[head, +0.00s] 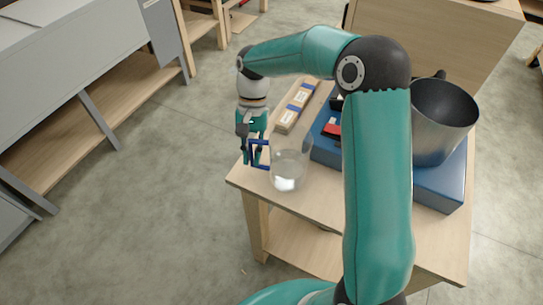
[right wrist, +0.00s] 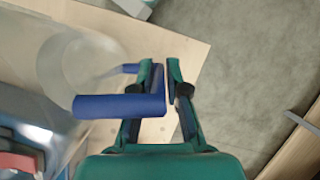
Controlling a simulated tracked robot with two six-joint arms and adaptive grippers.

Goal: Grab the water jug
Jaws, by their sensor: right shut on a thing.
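The water jug (head: 290,168) is a clear vessel with a blue handle, standing on the wooden table (head: 328,208) near its left corner. My right gripper (head: 252,155) is at the jug's left side, its fingers at the blue handle (head: 261,143). In the right wrist view, the fingers (right wrist: 168,85) are closed on the upright part of the blue handle (right wrist: 120,106), and the clear jug body (right wrist: 75,62) lies to the left. My left gripper is not in view.
A blue case (head: 438,187) holds a dark metal bucket (head: 443,110) at the table's right. A wooden box with blue bands (head: 294,108) lies behind the jug. A grey cabinet (head: 70,75) stands at far left. The floor between cabinet and table is clear.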

